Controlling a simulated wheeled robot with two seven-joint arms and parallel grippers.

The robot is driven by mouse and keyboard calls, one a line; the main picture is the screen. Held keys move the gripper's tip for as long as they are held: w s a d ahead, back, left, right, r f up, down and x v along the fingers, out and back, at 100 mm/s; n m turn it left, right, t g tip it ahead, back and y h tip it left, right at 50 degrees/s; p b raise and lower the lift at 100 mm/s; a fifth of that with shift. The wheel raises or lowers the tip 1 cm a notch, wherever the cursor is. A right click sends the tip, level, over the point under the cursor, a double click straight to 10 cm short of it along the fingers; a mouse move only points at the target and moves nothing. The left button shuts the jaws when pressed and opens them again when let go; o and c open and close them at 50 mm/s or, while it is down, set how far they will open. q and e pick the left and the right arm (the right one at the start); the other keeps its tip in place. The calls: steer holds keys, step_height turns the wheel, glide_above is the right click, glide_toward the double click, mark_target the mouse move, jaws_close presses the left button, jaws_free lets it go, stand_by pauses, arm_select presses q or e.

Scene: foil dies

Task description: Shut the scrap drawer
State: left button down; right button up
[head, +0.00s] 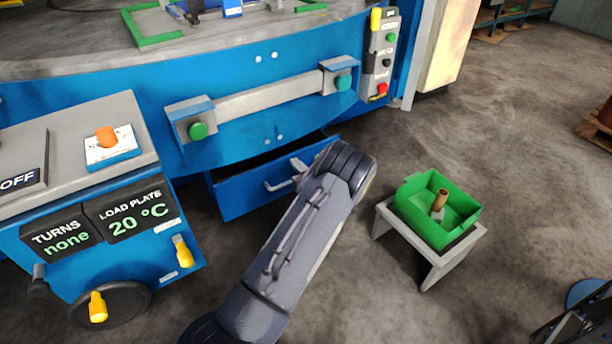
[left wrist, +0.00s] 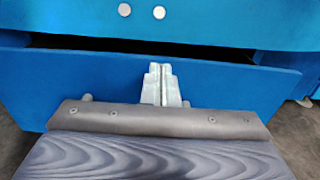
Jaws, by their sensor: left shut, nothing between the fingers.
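The scrap drawer (head: 255,191) is a blue drawer under the machine's curved blue front, and it stands partly open with a dark gap above its front. My right gripper is not identifiable in view.
A green bin (head: 438,232) holding a brown-topped piece stands on a grey stand (head: 425,262) to the right. A control cabinet (head: 100,225) with a handwheel (head: 115,303) stands left of the drawer. A bar with green buttons (head: 265,100) runs above. Floor around the drawer is clear.

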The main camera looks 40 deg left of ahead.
arm_select(q)
steer(key=shift+w+a, duration=0.2)
steer(key=shift+a, duration=0.3)
